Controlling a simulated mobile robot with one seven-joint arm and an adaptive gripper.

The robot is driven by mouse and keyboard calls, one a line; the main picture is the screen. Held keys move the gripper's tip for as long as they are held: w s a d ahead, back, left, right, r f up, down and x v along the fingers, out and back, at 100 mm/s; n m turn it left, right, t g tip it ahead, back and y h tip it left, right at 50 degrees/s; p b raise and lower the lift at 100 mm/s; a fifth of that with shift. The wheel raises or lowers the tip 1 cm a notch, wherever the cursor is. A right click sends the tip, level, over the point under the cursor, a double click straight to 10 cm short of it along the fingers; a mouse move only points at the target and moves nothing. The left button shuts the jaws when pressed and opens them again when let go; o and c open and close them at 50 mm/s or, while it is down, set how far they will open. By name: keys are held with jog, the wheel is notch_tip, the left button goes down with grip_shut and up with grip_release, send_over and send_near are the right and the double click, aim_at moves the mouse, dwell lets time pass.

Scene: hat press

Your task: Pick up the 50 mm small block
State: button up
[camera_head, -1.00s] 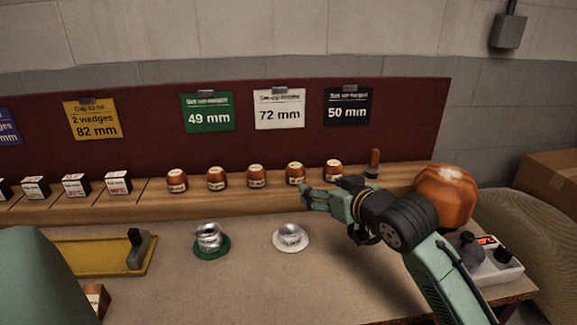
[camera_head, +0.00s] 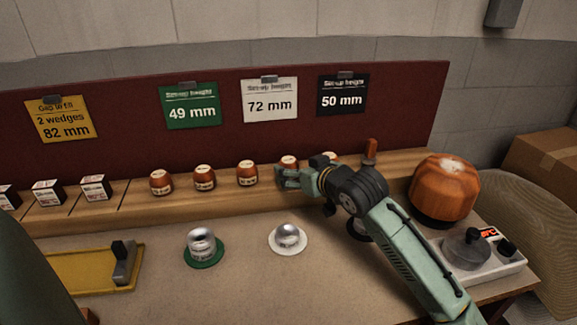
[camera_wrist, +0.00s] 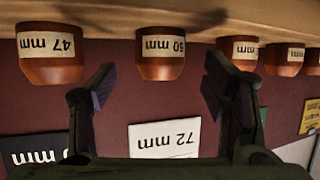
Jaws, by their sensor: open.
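The 50 mm small block (camera_wrist: 161,66) is an orange-brown rounded block with a pale label, upside down in the wrist view, between and beyond my finger tips. In the head view it appears to be the block (camera_head: 289,160) second from the right in the shelf row, its lower part hidden by my gripper (camera_head: 284,179). My gripper also shows in the wrist view (camera_wrist: 160,78); its two fingers are spread and empty, one on each side of the block. I see no contact.
A 47 mm block (camera_wrist: 50,70) and another brown block (camera_wrist: 240,65) flank it closely. A green disc (camera_head: 204,258) and a white disc (camera_head: 272,244) bear silvery pieces on the bench. A large orange block (camera_head: 444,190) stands at right, near a control box (camera_head: 490,265).

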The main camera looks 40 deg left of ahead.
aim_at(293, 166)
jog(key=p+x, duration=0.1)
jog(key=x, duration=0.3)
jog(key=shift+r+p, duration=0.2)
jog(key=shift+p, duration=0.2)
jog(key=shift+w+a+f, duration=0.15)
jog(key=shift+a+f, duration=0.15)
jog(key=shift+a, duration=0.1)
jog(key=shift+c, duration=0.6)
jog(key=c, duration=1.1)
jog(key=shift+c, duration=0.3)
jog(key=shift+r, duration=0.15)
